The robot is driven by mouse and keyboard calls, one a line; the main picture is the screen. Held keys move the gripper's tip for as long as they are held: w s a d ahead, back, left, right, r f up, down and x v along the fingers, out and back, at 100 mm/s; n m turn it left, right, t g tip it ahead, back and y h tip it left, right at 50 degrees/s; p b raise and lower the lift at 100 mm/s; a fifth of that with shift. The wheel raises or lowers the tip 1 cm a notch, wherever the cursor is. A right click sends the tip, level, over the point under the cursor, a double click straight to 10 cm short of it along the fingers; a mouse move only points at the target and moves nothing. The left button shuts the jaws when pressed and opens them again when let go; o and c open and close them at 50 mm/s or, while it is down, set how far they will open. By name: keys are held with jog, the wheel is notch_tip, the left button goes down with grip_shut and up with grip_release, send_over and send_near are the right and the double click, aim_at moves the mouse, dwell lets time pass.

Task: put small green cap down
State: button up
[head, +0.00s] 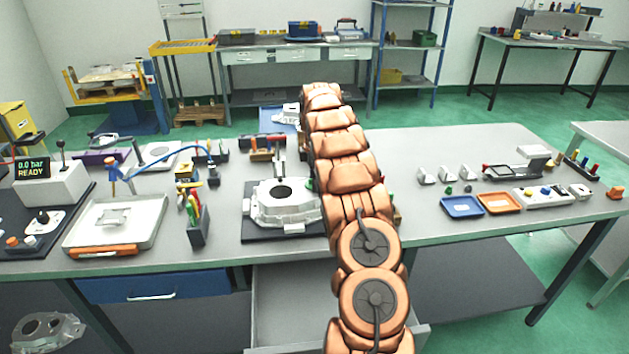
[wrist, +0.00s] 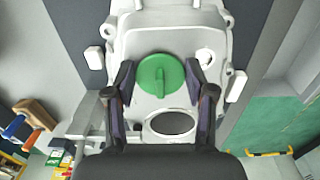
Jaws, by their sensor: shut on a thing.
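The green cap (wrist: 160,76) is round with a raised bar across its top. In the wrist view it sits between the fingertips of my gripper (wrist: 159,78), which is shut on it. The cap is over the pale aluminium casting (wrist: 126,42), beside a large round opening and a smaller hole to its right. I cannot tell whether the cap touches the casting. In the head view the casting (head: 284,212) lies on a dark plate (head: 262,233). My arm hides my gripper and most of that side of the casting there.
Right of my arm are a blue tray (head: 461,207), an orange tray (head: 499,204) and small green parts (head: 448,190). A holder with pens and tools (head: 198,229) stands left of the casting. A pale tray (head: 118,222) lies further left. Bare table shows between my arm and the blue tray.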

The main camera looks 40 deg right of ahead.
jog(key=shift+f, duration=0.4)
jog(key=shift+s+a+f, duration=0.1)
jog(key=shift+c, duration=0.4)
jog(key=o, duration=0.9)
jog(key=shift+f, duration=0.15)
jog(key=shift+c, duration=0.2)
jog(key=shift+r, duration=0.2)
